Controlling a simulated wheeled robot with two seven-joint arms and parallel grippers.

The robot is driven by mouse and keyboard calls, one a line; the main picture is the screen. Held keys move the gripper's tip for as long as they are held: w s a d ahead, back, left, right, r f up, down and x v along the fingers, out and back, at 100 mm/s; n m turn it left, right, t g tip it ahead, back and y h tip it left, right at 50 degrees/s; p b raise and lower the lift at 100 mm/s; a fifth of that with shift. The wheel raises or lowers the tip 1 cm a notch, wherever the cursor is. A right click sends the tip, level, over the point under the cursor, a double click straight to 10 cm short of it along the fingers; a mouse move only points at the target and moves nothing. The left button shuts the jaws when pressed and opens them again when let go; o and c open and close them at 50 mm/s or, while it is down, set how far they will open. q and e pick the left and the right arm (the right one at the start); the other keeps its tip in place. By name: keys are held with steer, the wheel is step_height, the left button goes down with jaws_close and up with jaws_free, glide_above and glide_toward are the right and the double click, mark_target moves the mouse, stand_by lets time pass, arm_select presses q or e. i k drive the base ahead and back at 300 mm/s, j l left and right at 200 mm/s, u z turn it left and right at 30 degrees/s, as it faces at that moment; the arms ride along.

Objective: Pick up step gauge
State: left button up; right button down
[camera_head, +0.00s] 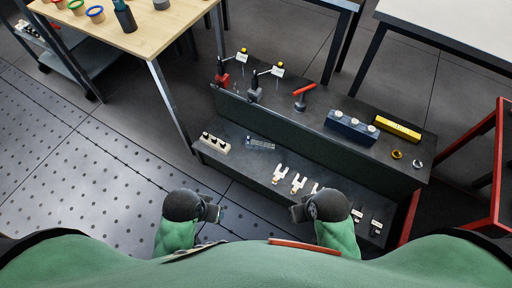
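I cannot tell for sure which thing is the step gauge. A small pale, finely marked bar (260,143) lies on the lower shelf of the dark two-level bench, near its left end. A dark blue block with several white round tops (350,128) sits on the upper level, with a yellow bar (397,127) behind it. My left gripper (212,213) and my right gripper (297,213) are close to my body, in front of the bench and apart from these things. Their fingers are too dark and small to make out.
A white block with dark tops (215,143) and several white forked pieces (297,183) are on the lower shelf. Two stands (254,88), a red-handled tool (303,95) and rings (397,154) are on top. A wooden table (150,30) stands left, a red frame (490,165) right.

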mark_target(249, 142)
steer(key=k+l, duration=0.1)
steer(key=l, duration=0.35)
steer(key=k+l+u, duration=0.15)
steer(key=l, duration=0.25)
steer(key=k+l, duration=0.1)
steer(key=l, duration=0.3)
steer(key=k+l+u, duration=0.1)
steer(key=l, duration=0.35)
